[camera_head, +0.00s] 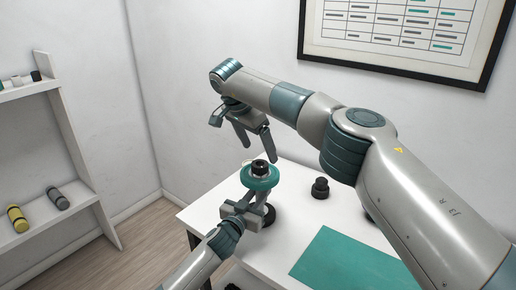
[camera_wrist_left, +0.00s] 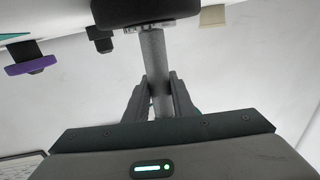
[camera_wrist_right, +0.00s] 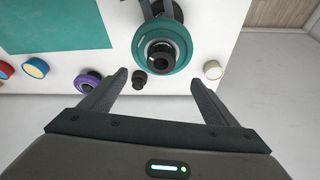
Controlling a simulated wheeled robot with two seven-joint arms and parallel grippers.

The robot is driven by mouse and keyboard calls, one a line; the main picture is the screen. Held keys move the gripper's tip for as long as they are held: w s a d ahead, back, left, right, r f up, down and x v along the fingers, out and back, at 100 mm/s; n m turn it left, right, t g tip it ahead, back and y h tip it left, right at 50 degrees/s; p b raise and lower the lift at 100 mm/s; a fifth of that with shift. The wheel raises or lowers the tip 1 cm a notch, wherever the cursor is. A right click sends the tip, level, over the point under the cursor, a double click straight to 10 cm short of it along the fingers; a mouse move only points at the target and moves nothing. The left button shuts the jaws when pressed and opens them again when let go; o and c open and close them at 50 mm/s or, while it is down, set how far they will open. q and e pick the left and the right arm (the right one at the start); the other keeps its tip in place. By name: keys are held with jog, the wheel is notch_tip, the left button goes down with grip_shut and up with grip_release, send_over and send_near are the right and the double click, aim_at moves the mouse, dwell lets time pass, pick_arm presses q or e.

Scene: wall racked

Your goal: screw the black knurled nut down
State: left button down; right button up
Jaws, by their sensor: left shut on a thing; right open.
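The black knurled nut (camera_head: 259,167) appears as a dark upright piece at the centre of the teal wheel (camera_head: 261,184). In the right wrist view the nut (camera_wrist_right: 160,54) shows inside the teal ring (camera_wrist_right: 180,58); its thread is not visible. My right gripper (camera_head: 259,154) is open and empty, its fingers pointing down close above the nut. In the right wrist view the open fingers (camera_wrist_right: 158,77) lie apart, with the nut beyond their tips. My left gripper (camera_head: 240,209) is shut on the grey post (camera_wrist_left: 152,52) below the wheel. A black part (camera_wrist_left: 142,12) sits at the post's end.
A black knob (camera_head: 320,188) stands on the white table (camera_head: 215,206), right of the post. A teal mat (camera_head: 345,262) covers the front right. A purple wheel (camera_wrist_right: 88,82) and several coloured discs show in the right wrist view. A shelf (camera_head: 82,203) stands at the left.

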jog(key=v, duration=1.1)
jog(key=shift+r, duration=0.25)
pick_arm(q)
jog(key=c, duration=1.4)
grip_release()
jog(key=shift+c, duration=0.2)
jog(key=shift+s, duration=0.1)
jog(key=b+v, duration=0.2)
jog(key=v, duration=1.5)
jog(key=shift+b, duration=0.4)
pick_arm(e)
notch_tip(320, 180, down, 3)
jog(key=shift+r, duration=0.1)
pick_arm(q)
jog(key=shift+s, duration=0.15)
